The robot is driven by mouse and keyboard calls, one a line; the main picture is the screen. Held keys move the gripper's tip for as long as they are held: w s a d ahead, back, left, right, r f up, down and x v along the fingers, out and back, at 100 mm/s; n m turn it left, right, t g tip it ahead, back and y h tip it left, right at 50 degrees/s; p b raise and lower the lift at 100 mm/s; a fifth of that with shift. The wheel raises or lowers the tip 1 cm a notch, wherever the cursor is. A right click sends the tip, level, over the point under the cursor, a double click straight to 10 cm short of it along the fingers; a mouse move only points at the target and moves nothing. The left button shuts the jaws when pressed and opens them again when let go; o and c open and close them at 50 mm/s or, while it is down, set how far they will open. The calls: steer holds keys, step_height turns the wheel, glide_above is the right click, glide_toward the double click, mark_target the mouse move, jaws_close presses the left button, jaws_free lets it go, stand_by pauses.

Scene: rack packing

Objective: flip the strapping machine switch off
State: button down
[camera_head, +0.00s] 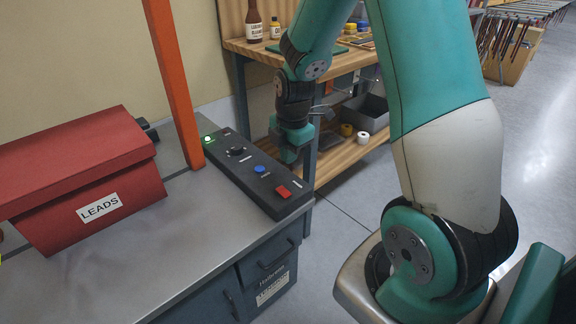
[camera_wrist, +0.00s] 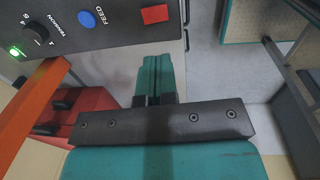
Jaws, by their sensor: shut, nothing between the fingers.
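The strapping machine's black control panel (camera_head: 225,170) lies along the right edge of a grey metal top. It carries a lit green lamp (camera_head: 207,139), a black knob (camera_head: 236,150), a blue button (camera_head: 259,169) and a red square switch (camera_head: 283,191) at its near end. In the wrist view the red switch (camera_wrist: 154,14) is at the top, beside the blue FEED button (camera_wrist: 86,18). I cannot tell the switch's tilt. My gripper (camera_head: 289,155) is shut and empty, beside the panel's right edge, apart from the switch. Its teal fingers (camera_wrist: 155,60) show side by side in the wrist view.
An orange post (camera_head: 175,80) rises by the panel's left side. A red LEADS box (camera_head: 80,180) sits on the metal top. A wooden shelf unit (camera_head: 345,160) with bottles and tape rolls stands behind my gripper. Grey floor is open at the right.

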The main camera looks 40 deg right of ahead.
mark_target(281, 189)
step_height(281, 189, up, 2)
steer(key=shift+s+r, duration=0.15)
steer(key=shift+r, duration=0.1)
steer(key=shift+w+a+p, duration=0.1)
steer(key=shift+w+p, duration=0.35)
steer(key=shift+w, duration=0.3)
steer(key=shift+f, duration=0.15)
steer(key=f, duration=0.4)
steer(key=w+f+b, duration=0.1)
steer(key=f, duration=0.8)
steer(key=shift+w+f+b, duration=0.35)
steer(key=shift+b, duration=0.05)
